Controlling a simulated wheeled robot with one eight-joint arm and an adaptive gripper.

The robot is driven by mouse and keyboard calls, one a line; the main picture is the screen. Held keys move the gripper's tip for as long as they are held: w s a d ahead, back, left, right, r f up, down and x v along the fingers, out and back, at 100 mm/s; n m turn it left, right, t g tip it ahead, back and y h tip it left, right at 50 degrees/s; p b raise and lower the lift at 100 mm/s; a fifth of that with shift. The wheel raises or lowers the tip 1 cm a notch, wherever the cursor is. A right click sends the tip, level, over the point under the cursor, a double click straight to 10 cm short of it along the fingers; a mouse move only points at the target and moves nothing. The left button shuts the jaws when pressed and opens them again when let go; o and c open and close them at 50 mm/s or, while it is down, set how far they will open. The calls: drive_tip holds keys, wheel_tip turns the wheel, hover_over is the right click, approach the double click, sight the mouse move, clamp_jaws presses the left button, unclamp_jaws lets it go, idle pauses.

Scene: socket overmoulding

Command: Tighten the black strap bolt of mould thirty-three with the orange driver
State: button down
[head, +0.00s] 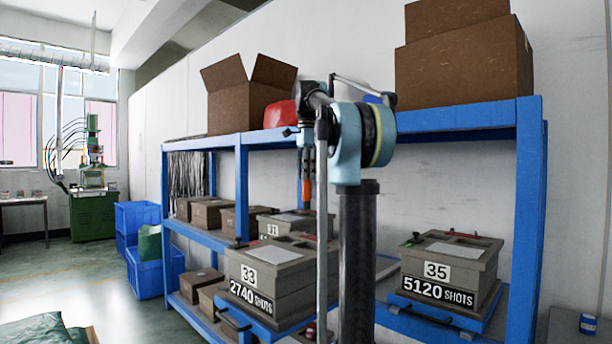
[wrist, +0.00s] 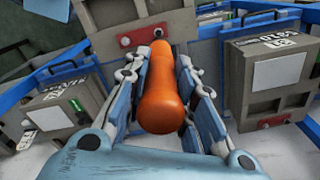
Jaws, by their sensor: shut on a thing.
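Mould thirty-three (head: 272,268) is a grey-brown block on a blue tray, labelled 33 and 2740 SHOTS, on the middle shelf. My gripper (head: 306,150) points down in front of the rack, to the upper right of that mould in the head view. It is shut on the orange driver (wrist: 160,98), whose handle stands between the two fingers in the wrist view; the orange also shows in the head view (head: 307,167). The driver's tip is hidden. In the wrist view a small dark round part (wrist: 158,33) shows just beyond the handle; I cannot tell whether it is the black strap bolt.
Mould thirty-five (head: 449,262) sits on a blue tray to the right. Other moulds stand behind and below. The blue rack's upper shelf (head: 430,119) and right post (head: 528,200) are close to my arm. Cardboard boxes (head: 468,68) and a red object (head: 280,114) lie on top.

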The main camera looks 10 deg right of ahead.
sight(307, 201)
drive_tip(key=shift+f, duration=3.5)
drive_tip(key=shift+s+f, duration=0.15)
drive_tip(key=shift+f, duration=1.05)
idle(2.0)
